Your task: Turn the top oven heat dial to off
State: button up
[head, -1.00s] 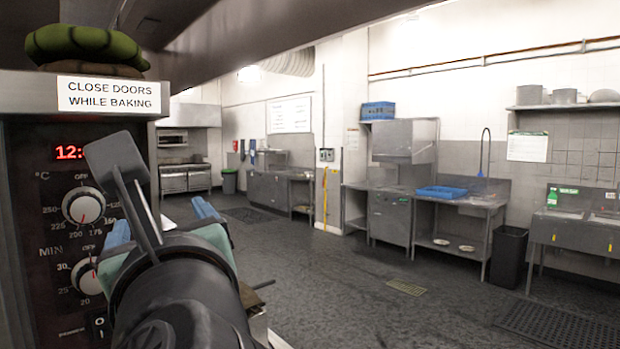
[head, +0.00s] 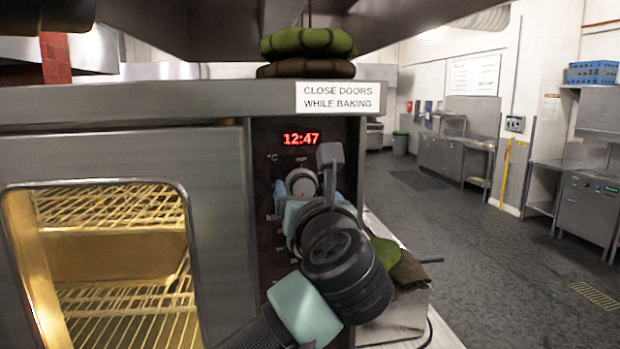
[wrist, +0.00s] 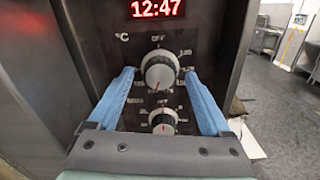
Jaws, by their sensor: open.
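The top heat dial, marked °C, is a round silver knob (head: 302,182) on the dark oven panel (head: 262,250), below the red 12:47 display. In the wrist view the dial (wrist: 160,70) is centred. Its red mark points down, away from the OFF label above it. My gripper (wrist: 159,76) is open. Its two blue fingers reach toward the panel, one on each side of the dial. I cannot tell whether they touch it. In the head view my gripper (head: 305,196) and wrist hide part of the panel. The lower minutes dial (wrist: 162,122) sits beneath, between the fingers.
The lit oven's glass door (head: 120,270) is on the left. A dark green cloth (head: 400,272) lies right of the oven. Open floor (head: 480,270) stretches to the right.

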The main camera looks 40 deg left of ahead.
jog(key=shift+w+a, duration=0.35)
grip_shut()
dwell(0.3)
